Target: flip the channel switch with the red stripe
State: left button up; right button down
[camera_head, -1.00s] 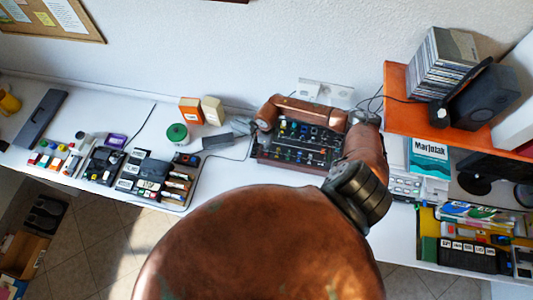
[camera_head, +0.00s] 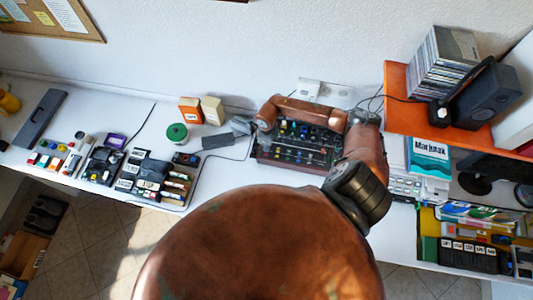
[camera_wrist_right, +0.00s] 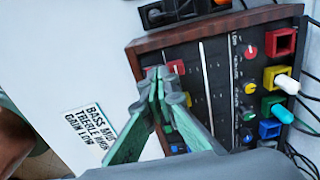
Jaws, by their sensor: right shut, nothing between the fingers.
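The mixer (camera_head: 300,145) is a dark box with a wooden rim and rows of coloured knobs, at the back of the desk. In the right wrist view its panel (camera_wrist_right: 220,80) shows sliders and small knobs. My right gripper (camera_wrist_right: 162,78) has green fingers, shut and empty, over the mixer's left part. A small red patch (camera_wrist_right: 175,67) shows right at the fingertips. I cannot tell whether it is the red stripe of a switch, or whether the fingers touch it. In the head view my arm reaches over the mixer; the fingers cannot be made out. My left gripper is not in view.
A white label card (camera_wrist_right: 90,125) lies left of the mixer. Coloured sockets with white and teal plugs (camera_wrist_right: 285,84) line its right side. An orange shelf (camera_head: 400,120) with discs and a speaker stands at right. Small items crowd the desk's left part.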

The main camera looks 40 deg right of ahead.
jog(key=shift+f+b, duration=0.75)
jog(key=shift+f, duration=0.2)
dwell(0.3)
jog(key=shift+r, duration=0.2)
jog(key=shift+r+p, duration=2.3)
jog(key=shift+r, duration=1.1)
jog(key=shift+f, duration=0.15)
